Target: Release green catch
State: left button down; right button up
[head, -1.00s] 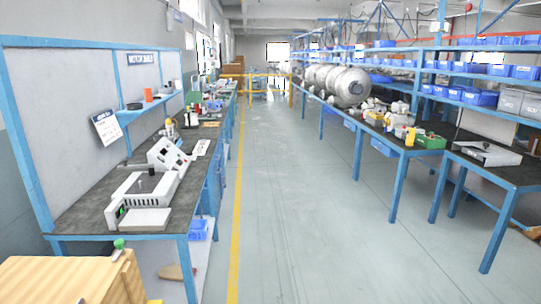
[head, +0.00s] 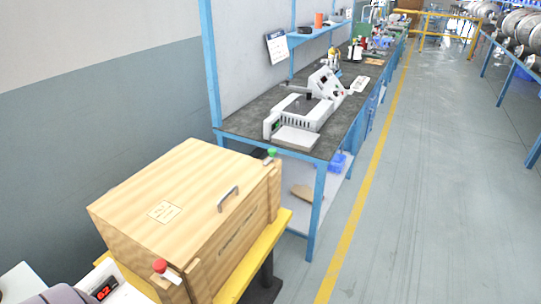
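The green catch (head: 271,153) is a small green knob at the far front corner of a wooden box (head: 165,190) in the head view. The box has a closed lid with a metal handle (head: 229,198) and a pale label. A red knob (head: 160,265) sits at the box's near front corner. The box stands on a yellow-edged stand (head: 265,250). Neither of my grippers is in view.
A dark-topped bench (head: 262,109) with a white machine (head: 302,112) stands beyond the box. The grey floor (head: 420,190) to the right is clear, with a yellow line (head: 365,205).

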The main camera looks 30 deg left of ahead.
aim_at(272, 151)
jog(key=u, duration=0.7)
jog(key=i+l+u, duration=0.1)
jog(key=u, duration=0.3)
jog(key=i+l+u, duration=0.25)
jog(key=u, duration=0.15)
jog(key=i+l+u, duration=0.1)
jog(key=u, duration=0.35)
jog(key=i+l+u, duration=0.1)
jog(key=l+u, duration=0.55)
jog(key=u, duration=0.15)
jog(key=l+u, duration=0.2)
jog(key=l, duration=1.15)
jog(key=l+u, duration=0.2)
jog(key=l, duration=1.15)
